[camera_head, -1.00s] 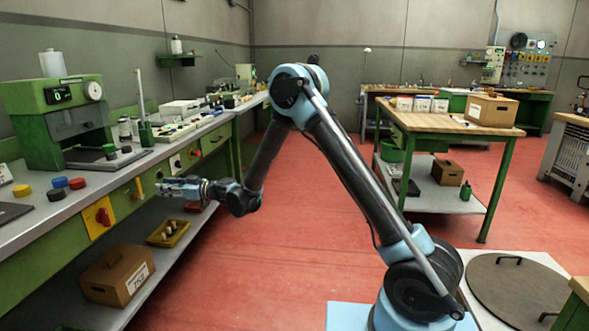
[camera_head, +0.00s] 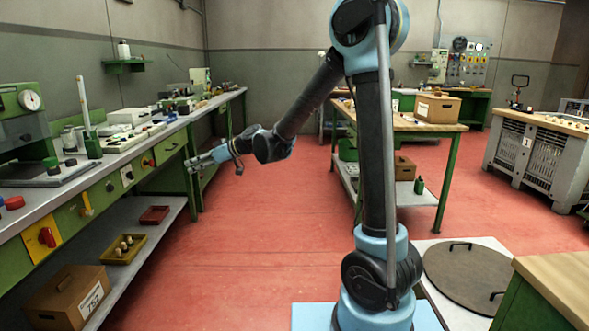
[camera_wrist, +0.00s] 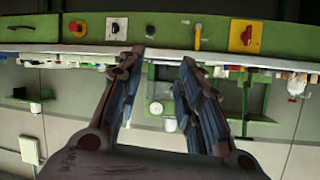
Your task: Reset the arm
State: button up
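My gripper (camera_head: 192,163) is at the end of my extended arm in the head view, over the red floor aisle and beside the front of the left workbench (camera_head: 140,160). In the wrist view its two fingers (camera_wrist: 160,65) stand apart with nothing between them, so it is open and empty. The cork stoppers (camera_head: 123,245) appear as small pale upright pieces in a yellow tray (camera_head: 112,258) on the bench's lower shelf, well below my gripper.
A cardboard box (camera_head: 65,300) and a red tray (camera_head: 154,215) share the lower shelf. A wooden-topped table (camera_head: 400,127) with a box stands behind my arm. A grey crate (camera_head: 530,150) stands at right. The red floor (camera_head: 240,260) between is clear.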

jog(key=s+d+f+m+t+h, duration=0.1)
jog(key=s+d+f+m+h, duration=0.2)
jog(key=d, duration=1.2)
jog(key=s+d+m+t+h, duration=0.1)
jog(key=s+d+m+h, duration=0.3)
jog(key=d, duration=1.1)
jog(key=s+d+f+m+h, duration=0.3)
jog(key=s+d+f, duration=0.2)
jog(key=s+d, duration=0.4)
jog(key=s+d+f+m+g+h, duration=0.1)
jog(key=s+d+f+m+h, duration=0.2)
jog(key=s+d+f, duration=0.3)
jog(key=s+d+m, duration=0.1)
jog(key=s+d, duration=0.3)
jog(key=d, duration=0.4)
jog(key=shift+d+g, duration=0.3)
jog(key=shift+s, duration=0.1)
